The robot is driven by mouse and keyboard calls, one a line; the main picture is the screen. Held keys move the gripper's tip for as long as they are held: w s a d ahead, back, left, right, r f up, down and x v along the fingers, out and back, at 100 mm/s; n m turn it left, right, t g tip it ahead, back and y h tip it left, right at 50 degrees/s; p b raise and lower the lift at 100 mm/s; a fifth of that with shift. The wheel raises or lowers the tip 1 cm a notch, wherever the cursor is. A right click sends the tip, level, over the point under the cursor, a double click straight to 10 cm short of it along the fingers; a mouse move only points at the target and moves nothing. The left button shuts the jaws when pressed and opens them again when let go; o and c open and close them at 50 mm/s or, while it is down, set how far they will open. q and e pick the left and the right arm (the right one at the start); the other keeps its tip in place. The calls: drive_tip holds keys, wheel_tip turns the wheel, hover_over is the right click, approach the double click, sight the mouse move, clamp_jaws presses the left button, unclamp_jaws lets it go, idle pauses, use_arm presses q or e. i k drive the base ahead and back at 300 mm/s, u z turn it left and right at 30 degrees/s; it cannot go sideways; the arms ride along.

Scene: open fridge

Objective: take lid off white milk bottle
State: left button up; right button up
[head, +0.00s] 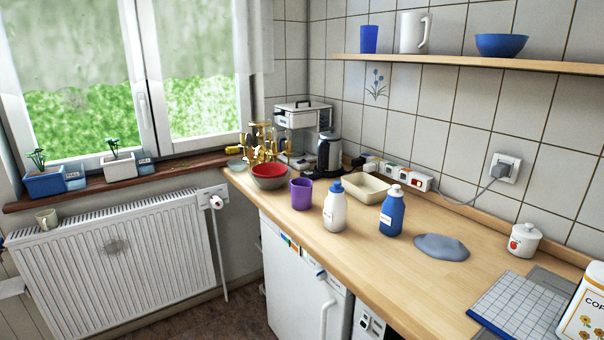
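The white milk bottle (335,213) stands upright on the wooden counter (415,285), near its front edge. Its blue lid (335,187) is on top of it. A blue bottle (391,217) with a white lid (396,190) stands upright to its right, apart from it. Neither of my grippers is in view.
A purple cup (301,194) stands left of the white bottle, with a red-lined bowl (268,183) beyond it. A beige tray (366,186) lies behind the two bottles. A grey cloth (441,247) lies to the right. The white fridge (290,280) under the counter looks shut.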

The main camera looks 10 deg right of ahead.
sight(337, 187)
drive_tip(key=u, duration=0.15)
drive_tip(key=i, duration=1.4)
drive_tip(key=u, duration=0.15)
